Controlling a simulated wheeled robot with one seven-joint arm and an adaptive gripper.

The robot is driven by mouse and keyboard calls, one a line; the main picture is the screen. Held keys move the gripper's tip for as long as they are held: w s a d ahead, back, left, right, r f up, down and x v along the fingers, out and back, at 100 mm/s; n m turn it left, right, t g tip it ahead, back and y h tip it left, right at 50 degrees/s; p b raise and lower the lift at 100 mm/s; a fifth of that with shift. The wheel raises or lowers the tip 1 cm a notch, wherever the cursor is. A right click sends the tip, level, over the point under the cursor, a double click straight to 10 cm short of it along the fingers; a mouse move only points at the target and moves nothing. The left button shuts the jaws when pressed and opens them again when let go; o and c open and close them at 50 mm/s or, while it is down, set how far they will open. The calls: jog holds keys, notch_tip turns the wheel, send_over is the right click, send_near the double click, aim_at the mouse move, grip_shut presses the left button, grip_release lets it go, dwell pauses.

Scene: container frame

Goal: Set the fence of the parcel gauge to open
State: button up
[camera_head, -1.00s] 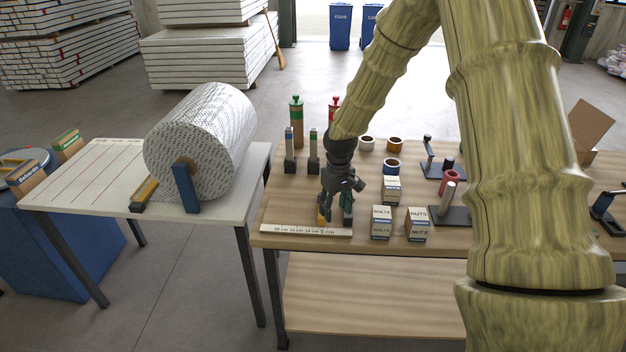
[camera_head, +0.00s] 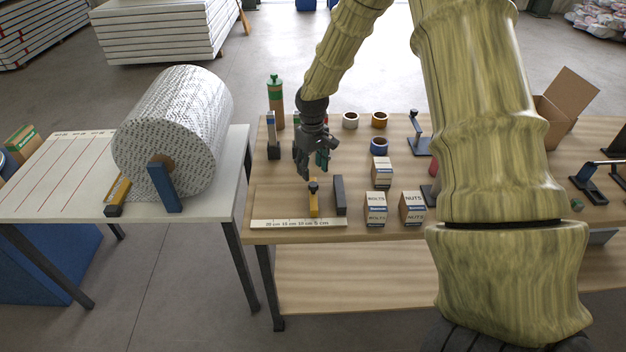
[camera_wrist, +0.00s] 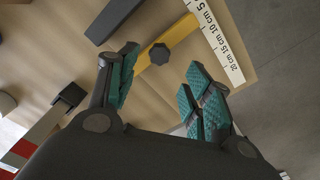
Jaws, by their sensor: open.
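The parcel gauge has a pale scale strip (camera_head: 290,224) along the table's front edge, marked 20 to 5 cm from left to right. Its yellow fence (camera_head: 314,207) with a black knob (camera_head: 313,187) stands near the 5 cm end. A dark upright block (camera_head: 340,197) is to its right, with a narrow gap between. The wrist view shows the fence (camera_wrist: 166,47), knob (camera_wrist: 159,54), block (camera_wrist: 110,18) and scale (camera_wrist: 218,45). My gripper (camera_head: 312,168) is open and empty, above and behind the fence; its teal-padded fingers (camera_wrist: 160,78) look apart from it.
Boxes of bolts (camera_head: 376,209) and nuts (camera_head: 413,207) stand right of the gauge, with another box (camera_head: 381,173) behind. Tape rolls (camera_head: 379,146) lie farther back. A green-topped bottle (camera_head: 276,100) stands back left. A bubble-wrap roll (camera_head: 172,122) is on the left table.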

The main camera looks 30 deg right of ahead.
aim_at(314, 184)
jog(key=shift+w+f, duration=0.1)
jog(key=shift+f, duration=0.6)
jog(key=shift+s+d+f+p, duration=0.1)
jog(key=shift+s+f+p, duration=0.1)
jog(key=shift+f+p, duration=0.25)
jog(key=shift+s+f+p, duration=0.15)
jog(key=shift+f+p, duration=0.05)
jog(key=shift+f, duration=0.45)
jog(key=shift+w+f+p, duration=0.2)
jog(key=shift+f+p, duration=0.15)
jog(key=shift+f, duration=0.8)
jog(key=shift+s+f, duration=0.15)
jog(key=shift+f, duration=0.2)
grip_shut()
